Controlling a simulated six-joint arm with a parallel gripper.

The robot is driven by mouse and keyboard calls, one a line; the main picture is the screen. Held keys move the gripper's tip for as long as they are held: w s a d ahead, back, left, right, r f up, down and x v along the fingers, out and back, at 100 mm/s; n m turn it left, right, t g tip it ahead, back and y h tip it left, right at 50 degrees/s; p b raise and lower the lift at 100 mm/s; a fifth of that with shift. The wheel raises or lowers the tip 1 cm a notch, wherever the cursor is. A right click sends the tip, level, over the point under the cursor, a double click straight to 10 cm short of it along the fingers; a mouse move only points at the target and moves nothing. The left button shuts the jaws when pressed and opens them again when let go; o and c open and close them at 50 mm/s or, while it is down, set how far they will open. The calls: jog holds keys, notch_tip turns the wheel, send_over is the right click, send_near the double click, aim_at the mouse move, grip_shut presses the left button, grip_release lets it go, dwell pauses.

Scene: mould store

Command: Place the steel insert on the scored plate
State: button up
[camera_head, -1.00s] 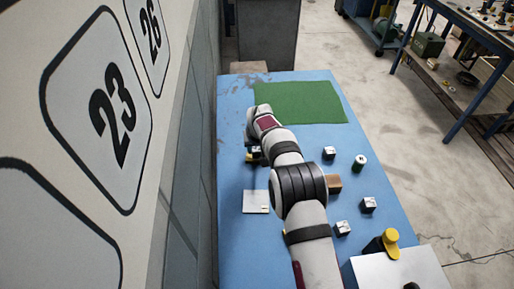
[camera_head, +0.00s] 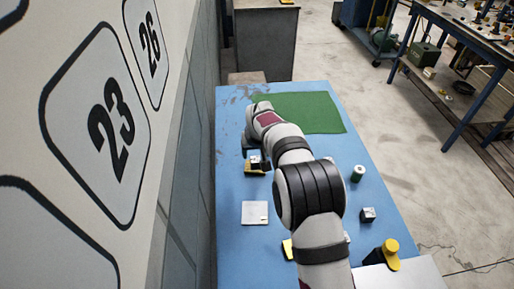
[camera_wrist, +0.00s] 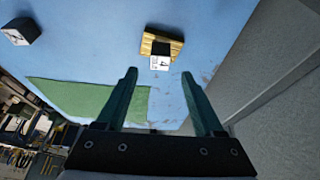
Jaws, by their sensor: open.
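A small block (camera_wrist: 160,62), pale on one face with a dark "4" and black on top, sits on a yellow base (camera_wrist: 147,44) in the wrist view. In the head view the block (camera_head: 254,160) and base (camera_head: 256,171) lie left of my forearm. I take the block for a steel insert, but similar cubes are about. My gripper (camera_wrist: 159,72) is open and empty, its fingers apart on either side of the block's line, not visibly touching it. A pale square plate (camera_head: 253,208) with a small mark lies nearer; whether it is the scored plate I cannot tell.
A green mat (camera_head: 310,113) covers the far end of the blue table (camera_head: 235,245). A yellow-knobbed object (camera_head: 391,247) is at front right. A wall (camera_head: 180,180) runs along the left.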

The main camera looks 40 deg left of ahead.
jog(key=d+r+m, duration=0.2)
jog(key=d+r, duration=0.8)
jog(key=d, duration=0.1)
jog(key=s+d+r+m+g+h, duration=0.1)
jog(key=s+d+r+m, duration=0.25)
jog(key=d, duration=0.65)
jog(key=s+d+r+m+g+h, duration=0.1)
jog(key=s+d+r+m, duration=0.3)
jog(key=d, duration=0.6)
jog(key=s+d+f+m, duration=0.1)
jog(key=s+d, duration=0.2)
jog(key=s, duration=0.3)
jog(key=s+d+f+m+g, duration=0.1)
jog(key=s+d+f+m, duration=0.1)
jog(key=s+d, duration=0.2)
jog(key=s+d+f+m, duration=0.1)
jog(key=s+d, duration=0.3)
jog(key=s, duration=0.6)
jog(key=shift+s+f+m+y, duration=0.15)
jog(key=shift+f+m+y, duration=0.15)
jog(key=shift+m, duration=0.25)
